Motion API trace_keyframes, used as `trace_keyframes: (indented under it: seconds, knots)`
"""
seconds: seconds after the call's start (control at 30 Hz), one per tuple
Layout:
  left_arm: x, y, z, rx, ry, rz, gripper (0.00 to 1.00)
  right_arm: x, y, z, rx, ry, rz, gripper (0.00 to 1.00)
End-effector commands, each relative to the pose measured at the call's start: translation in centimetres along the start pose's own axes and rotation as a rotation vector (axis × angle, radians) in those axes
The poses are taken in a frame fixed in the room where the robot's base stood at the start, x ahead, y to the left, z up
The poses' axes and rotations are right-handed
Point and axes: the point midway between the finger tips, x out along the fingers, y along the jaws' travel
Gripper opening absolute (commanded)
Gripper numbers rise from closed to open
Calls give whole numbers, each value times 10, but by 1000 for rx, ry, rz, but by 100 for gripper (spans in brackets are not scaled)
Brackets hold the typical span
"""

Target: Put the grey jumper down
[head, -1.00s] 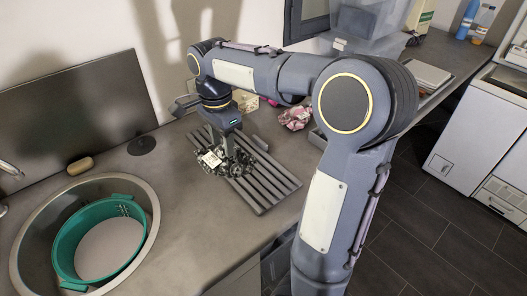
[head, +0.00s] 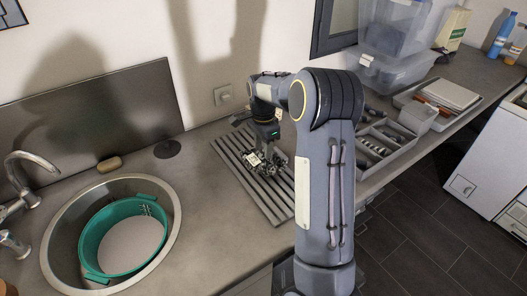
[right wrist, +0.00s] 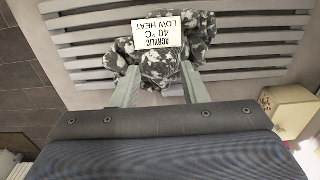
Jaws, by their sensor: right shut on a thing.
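The grey jumper (head: 259,166) is a small bunched garment with a dark grey and white mottled pattern. It also shows in the right wrist view (right wrist: 160,68), with a white label reading "ACRYLIC 40 °C LOW HEAT". My right gripper (right wrist: 160,90) is shut on it, one finger on each side. In the head view the right gripper (head: 266,148) points down over the grey slatted rack (head: 240,181). The jumper is at or just above the slats; I cannot tell whether it rests on them. My left gripper is not in view.
A round sink (head: 58,262) with a teal basin (head: 94,240) is at the left, beside a tap (head: 28,168). A compartment tray (head: 385,150) lies right of my arm, with clear plastic bins (head: 395,72) behind it. The counter between sink and rack is clear.

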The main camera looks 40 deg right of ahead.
Motion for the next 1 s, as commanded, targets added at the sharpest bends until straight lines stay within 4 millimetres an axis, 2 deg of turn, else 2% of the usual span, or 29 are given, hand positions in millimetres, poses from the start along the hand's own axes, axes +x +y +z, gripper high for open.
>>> trace_keyframes:
  seconds: [0.07, 0.23, 0.67, 0.7, 0.83, 1.0]
  knots:
    - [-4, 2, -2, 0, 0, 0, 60, 9, -4, -6, 2, 0, 4, 0]
    - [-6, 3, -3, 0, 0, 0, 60, 33, -3, -4, 0, -1, 2, 0]
    - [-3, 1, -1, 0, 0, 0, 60, 41, -3, -4, 0, 0, 1, 0]
    - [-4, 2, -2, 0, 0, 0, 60, 40, -3, -4, 0, 0, 1, 44]
    - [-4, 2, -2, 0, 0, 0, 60, 40, -3, -4, 0, -1, 1, 61]
    - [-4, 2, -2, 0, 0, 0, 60, 40, -3, -4, 0, -1, 1, 62]
